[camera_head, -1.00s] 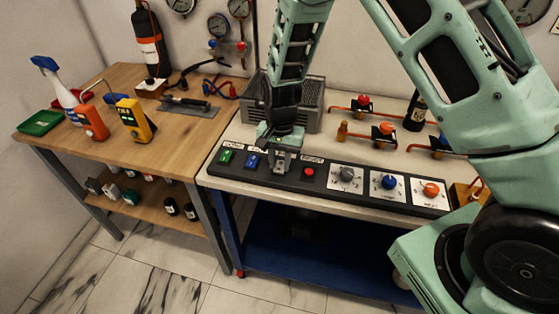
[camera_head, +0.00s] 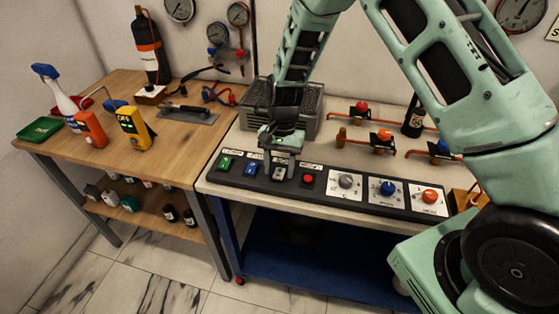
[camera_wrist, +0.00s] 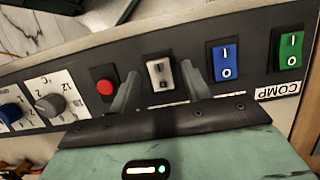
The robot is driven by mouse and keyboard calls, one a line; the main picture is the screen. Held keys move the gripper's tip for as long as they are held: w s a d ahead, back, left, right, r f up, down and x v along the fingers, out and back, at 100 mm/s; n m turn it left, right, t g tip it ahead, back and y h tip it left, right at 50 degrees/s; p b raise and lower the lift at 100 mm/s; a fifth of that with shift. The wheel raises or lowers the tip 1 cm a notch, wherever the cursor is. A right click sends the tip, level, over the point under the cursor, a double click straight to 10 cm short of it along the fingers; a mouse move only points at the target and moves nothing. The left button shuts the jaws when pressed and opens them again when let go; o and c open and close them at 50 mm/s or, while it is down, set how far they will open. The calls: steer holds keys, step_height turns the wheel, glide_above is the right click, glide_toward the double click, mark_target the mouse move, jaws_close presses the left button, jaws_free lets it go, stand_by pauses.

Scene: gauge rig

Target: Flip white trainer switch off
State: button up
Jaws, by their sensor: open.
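The white switch (camera_wrist: 159,73) sits in the black control panel (camera_wrist: 225,58), between the red button and the blue switch. In the head view the white switch (camera_head: 279,174) shows just below my gripper's fingertips. My gripper (camera_wrist: 158,85) is open, with one finger on each side of the white switch in the wrist view. Its fingers point down at the panel in the head view (camera_head: 279,170). I cannot tell whether the fingers touch the panel. Nothing is held.
A blue switch (camera_wrist: 225,62) and a green switch (camera_wrist: 290,48) lie on one side, a red button (camera_wrist: 105,87) and a grey knob (camera_wrist: 49,105) on the other. A wire basket (camera_head: 300,112) stands behind the panel. A wooden table (camera_head: 95,160) is at left.

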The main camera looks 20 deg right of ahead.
steer(key=b+v, duration=0.2)
steer(key=v, duration=1.5)
steer(key=shift+r, duration=0.2)
